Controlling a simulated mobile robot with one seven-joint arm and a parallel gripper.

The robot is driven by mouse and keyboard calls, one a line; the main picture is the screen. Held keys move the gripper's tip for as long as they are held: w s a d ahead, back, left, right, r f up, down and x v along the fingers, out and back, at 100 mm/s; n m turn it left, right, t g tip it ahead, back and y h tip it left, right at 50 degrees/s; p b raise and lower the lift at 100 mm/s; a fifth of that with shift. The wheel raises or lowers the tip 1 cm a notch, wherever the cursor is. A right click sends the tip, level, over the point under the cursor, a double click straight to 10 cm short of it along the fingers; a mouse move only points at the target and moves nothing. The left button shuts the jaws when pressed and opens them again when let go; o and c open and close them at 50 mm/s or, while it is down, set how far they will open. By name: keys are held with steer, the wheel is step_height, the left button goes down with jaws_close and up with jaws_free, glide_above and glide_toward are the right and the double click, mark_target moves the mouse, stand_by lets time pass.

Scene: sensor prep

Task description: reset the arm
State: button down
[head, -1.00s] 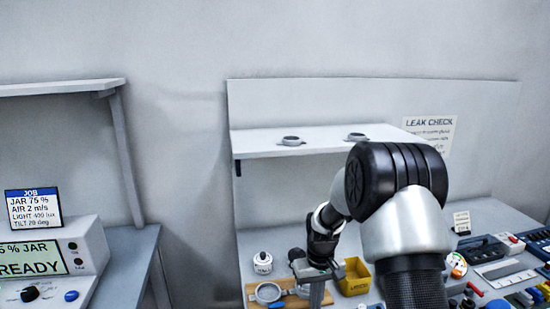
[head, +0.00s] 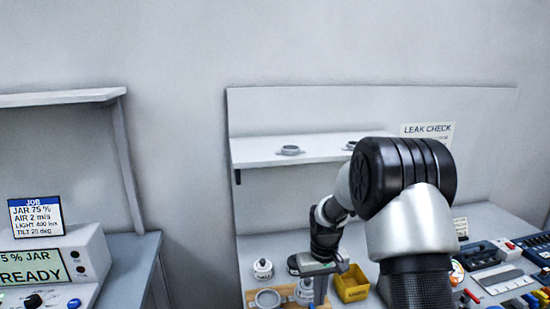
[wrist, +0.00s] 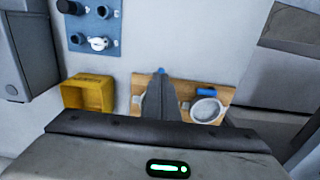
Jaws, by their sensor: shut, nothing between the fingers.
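My arm reaches over the bench from the right in the head view. My gripper (head: 320,290) points down over the wooden board (head: 292,304) and hides part of it. In the wrist view my gripper (wrist: 160,76) shows its fingers together, with nothing between them. A round grey-rimmed ring (wrist: 207,110) lies on the board to the right of the fingers, beside a blue piece (wrist: 206,92).
A yellow bin (head: 351,284) stands right of the gripper, a white jar (head: 263,269) to its left. A shelf (head: 255,154) with round fittings (head: 290,150) hangs behind the arm. Several devices (head: 500,278) crowd the bench's right side. A console (head: 85,252) stands at far left.

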steer(key=s+r+t+p, duration=0.1)
steer(key=s+r, duration=0.2)
steer(key=r, duration=0.5)
steer(key=s+d+r+m+t+p, duration=0.1)
steer(key=s+r, duration=0.2)
steer(key=r, duration=0.5)
steer(key=s+r+t+p, duration=0.1)
steer(key=s+r+p, duration=0.1)
steer(key=s+r, duration=0.35)
steer(key=s+r+m+t+p, duration=0.1)
steer(key=s+r+t+p, duration=0.1)
steer(key=s+r, duration=1)
steer(key=s+p, duration=0.1)
steer(key=s, duration=0.3)
steer(key=shift+d+r+t, duration=0.25)
steer(key=shift+d+t, duration=0.05)
steer(key=shift+d, duration=0.1)
